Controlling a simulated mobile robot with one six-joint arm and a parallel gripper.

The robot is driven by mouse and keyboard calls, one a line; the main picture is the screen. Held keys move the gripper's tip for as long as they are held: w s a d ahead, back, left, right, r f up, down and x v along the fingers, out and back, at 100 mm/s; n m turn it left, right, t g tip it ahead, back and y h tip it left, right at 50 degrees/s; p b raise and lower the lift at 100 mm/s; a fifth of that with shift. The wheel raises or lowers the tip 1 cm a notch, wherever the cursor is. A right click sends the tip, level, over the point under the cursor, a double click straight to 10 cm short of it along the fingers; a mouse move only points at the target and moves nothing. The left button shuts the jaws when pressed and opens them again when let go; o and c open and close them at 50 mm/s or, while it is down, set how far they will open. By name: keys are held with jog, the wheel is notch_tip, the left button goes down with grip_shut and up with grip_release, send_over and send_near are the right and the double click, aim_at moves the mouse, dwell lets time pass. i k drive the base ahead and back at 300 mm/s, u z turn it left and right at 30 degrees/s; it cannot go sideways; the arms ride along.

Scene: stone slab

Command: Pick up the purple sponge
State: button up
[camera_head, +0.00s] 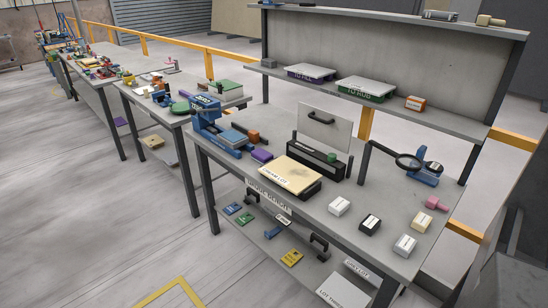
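A small purple block (261,155), which looks like the sponge, lies on the nearest grey workbench (222,158) toward its left end. It sits to the right of a blue machine and to the left of a long dark box, with clear bench top in front of it. My gripper is not in view.
A raised shelf (450,120) overhangs the back. Several small boxes and a magnifier (408,161) stand to the right. Floor at left is open.

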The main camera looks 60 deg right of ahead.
aim_at(262, 156)
jog(key=u, duration=0.15)
jog(key=i, duration=0.95)
jog(key=z, duration=0.1)
